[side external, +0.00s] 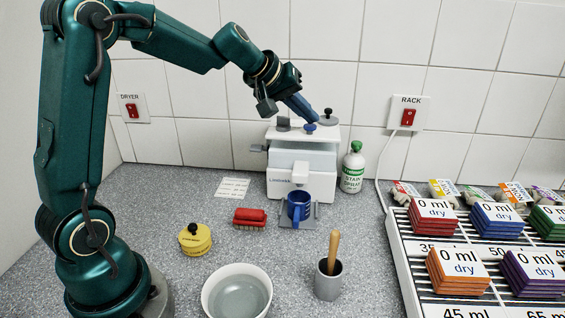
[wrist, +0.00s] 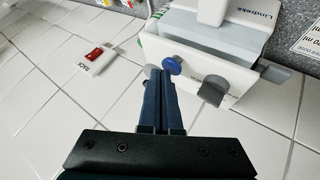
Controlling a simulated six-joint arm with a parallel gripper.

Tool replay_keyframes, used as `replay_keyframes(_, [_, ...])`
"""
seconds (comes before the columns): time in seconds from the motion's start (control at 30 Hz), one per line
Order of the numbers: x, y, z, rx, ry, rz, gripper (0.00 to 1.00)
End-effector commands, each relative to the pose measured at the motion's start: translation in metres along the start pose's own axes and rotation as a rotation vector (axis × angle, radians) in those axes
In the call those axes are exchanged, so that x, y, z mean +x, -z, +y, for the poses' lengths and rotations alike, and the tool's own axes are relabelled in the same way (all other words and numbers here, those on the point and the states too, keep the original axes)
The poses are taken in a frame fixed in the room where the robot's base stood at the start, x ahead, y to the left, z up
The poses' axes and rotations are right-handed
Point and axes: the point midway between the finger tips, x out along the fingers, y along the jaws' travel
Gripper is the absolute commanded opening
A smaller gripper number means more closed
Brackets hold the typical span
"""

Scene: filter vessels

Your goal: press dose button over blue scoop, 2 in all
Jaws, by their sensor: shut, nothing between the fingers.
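The white dispenser (side external: 302,160) stands against the tiled wall with a blue dose button (side external: 310,128) on its top. The blue scoop (side external: 298,207) sits on the grey stand below the dispenser's spout. My gripper (side external: 314,119) is shut and empty, tilted down with its fingertips just above the blue button. In the wrist view the shut fingers (wrist: 160,76) end right beside the blue button (wrist: 172,65); I cannot tell whether they touch it. The scoop is not visible in the wrist view.
Grey knobs (side external: 283,125) flank the button on the dispenser top. A stain spray bottle (side external: 352,168) stands close on its right. In front are a red brush (side external: 250,217), a yellow tin (side external: 195,240), a bowl (side external: 237,308) and a grey mortar (side external: 328,282). The rack (side external: 400,262) fills the right.

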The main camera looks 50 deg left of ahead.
Motion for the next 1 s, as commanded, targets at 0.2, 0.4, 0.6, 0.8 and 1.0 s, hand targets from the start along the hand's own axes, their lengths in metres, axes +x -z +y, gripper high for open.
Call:
replay_keyframes(0.2, [0.0019,-0.0015,-0.0008,-0.001,-0.001,-0.001,0.00])
replay_keyframes(0.4, [0.0037,-0.0027,-0.0021,-0.001,-0.001,-0.001,0.00])
replay_keyframes(0.6, [0.0053,-0.0042,-0.0033,0.000,-0.001,-0.002,0.00])
replay_keyframes(0.8, [0.0069,-0.0054,-0.0045,0.000,-0.001,-0.002,0.00])
replay_keyframes(1.0, [0.0079,-0.0060,-0.0055,0.000,0.000,-0.002,0.00])
